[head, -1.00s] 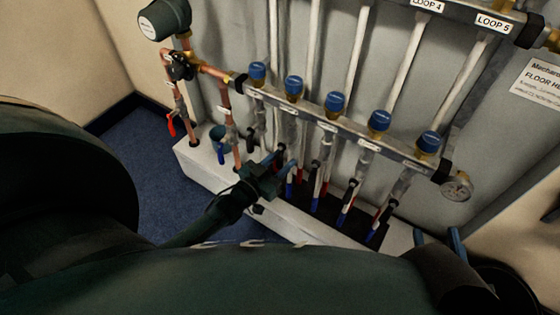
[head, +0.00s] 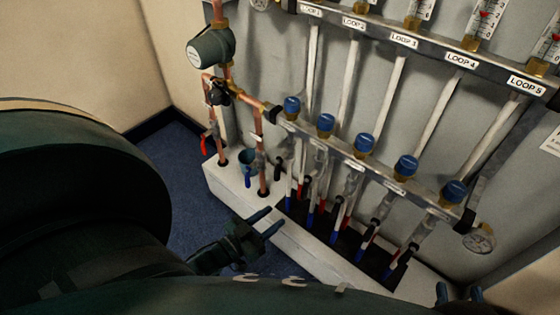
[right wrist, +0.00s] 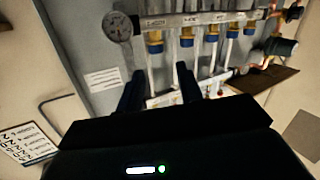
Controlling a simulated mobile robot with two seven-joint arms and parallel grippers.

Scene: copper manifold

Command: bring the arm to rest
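My left gripper (head: 268,222) shows in the middle of the head view, in front of the white plinth's front edge. Its two fingers are apart with nothing between them. My right gripper (head: 460,293) shows at the bottom right of the head view, only its fingertips visible. In the right wrist view its two fingers (right wrist: 162,82) are spread and empty, pointing towards the manifold.
The white plinth (head: 313,257) runs under the pipes. A pressure gauge (head: 480,239) sits at the right. Blue floor (head: 190,185) is clear at left.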

